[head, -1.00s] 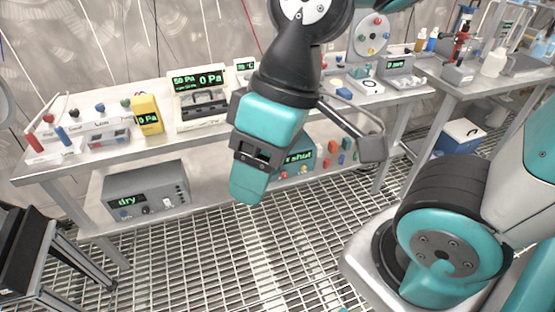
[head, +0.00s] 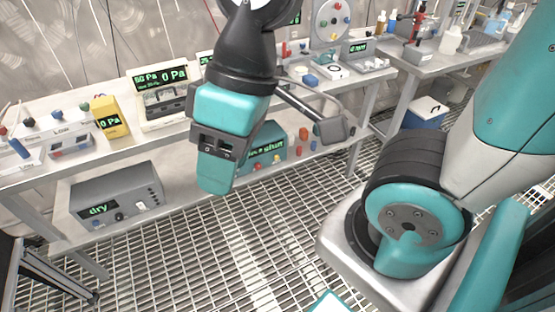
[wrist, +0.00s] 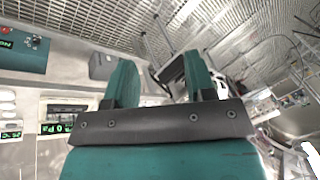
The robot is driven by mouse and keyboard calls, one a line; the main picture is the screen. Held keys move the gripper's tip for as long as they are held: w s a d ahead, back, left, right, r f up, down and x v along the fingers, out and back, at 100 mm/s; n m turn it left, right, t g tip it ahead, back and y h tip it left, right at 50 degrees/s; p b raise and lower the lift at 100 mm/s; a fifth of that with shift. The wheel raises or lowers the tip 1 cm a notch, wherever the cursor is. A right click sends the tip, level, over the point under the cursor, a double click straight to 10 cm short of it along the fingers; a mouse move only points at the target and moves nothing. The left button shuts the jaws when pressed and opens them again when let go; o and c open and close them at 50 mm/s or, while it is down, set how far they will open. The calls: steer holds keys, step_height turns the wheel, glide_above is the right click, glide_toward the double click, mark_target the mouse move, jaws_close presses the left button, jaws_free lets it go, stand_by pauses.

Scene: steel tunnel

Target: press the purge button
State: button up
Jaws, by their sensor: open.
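I cannot tell which control is the purge button; no label for it is readable. A grey box (head: 116,194) with a green "dry" display and small knobs is on the lower shelf. A teal box (head: 262,152) with a green display stands further right on that shelf, partly hidden behind my arm; a teal box (wrist: 24,50) with a red knob also shows in the wrist view. My gripper (head: 214,178) points down in front of the bench, empty. In the wrist view its two fingers (wrist: 160,78) are apart with nothing between them.
A blue box (head: 424,112) stands under the right bench. The grating floor (head: 240,260) before the bench is open.

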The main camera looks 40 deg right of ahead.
jaws_close()
stand_by(1.5)
